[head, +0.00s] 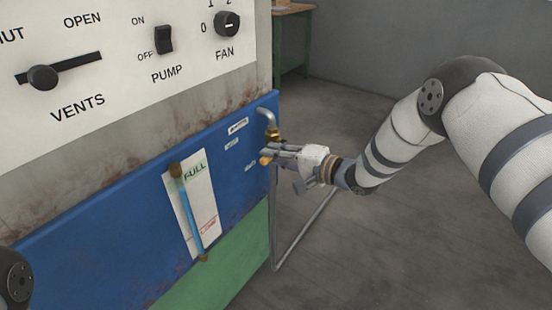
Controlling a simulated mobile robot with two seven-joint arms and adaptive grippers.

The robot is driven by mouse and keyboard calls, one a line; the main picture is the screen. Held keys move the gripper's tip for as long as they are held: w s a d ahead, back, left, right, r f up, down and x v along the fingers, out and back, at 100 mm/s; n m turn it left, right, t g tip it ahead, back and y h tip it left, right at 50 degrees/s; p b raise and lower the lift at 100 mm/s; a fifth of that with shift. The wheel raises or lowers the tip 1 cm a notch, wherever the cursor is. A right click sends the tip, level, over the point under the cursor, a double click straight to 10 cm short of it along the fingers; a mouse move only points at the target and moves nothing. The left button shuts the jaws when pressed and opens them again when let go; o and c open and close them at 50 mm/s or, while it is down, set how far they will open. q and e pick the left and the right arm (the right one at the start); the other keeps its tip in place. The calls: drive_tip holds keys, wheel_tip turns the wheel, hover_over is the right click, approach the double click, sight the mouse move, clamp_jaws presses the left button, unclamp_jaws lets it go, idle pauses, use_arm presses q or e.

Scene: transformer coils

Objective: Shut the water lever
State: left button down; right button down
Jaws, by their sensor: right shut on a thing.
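The water valve is a small brass fitting (272,133) under a bent grey pipe (266,115) at the right edge of the blue panel. My right gripper (272,154) reaches in from the right and is shut at the valve. A brass end (265,160), which looks like part of the water lever, shows at its fingertips. The fingers hide most of the lever, so its exact angle cannot be told. My left gripper is not in view; only a dark part of my left arm shows at the lower left.
The blue panel (110,212) carries small labels and a level gauge (190,210) marked FULL. Above it a white control plate (110,60) holds the vents slider, pump switch and fan knob. A thin grey pipe (305,230) runs below my right gripper. Floor at right is clear.

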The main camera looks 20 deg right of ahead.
drive_tip(key=shift+r+m, duration=0.25)
drive_tip(key=shift+m, duration=0.15)
drive_tip(key=shift+r, duration=0.1)
drive_tip(key=c, duration=1.5)
unclamp_jaws()
drive_tip(key=shift+c, duration=0.2)
drive_tip(key=v, duration=1.2)
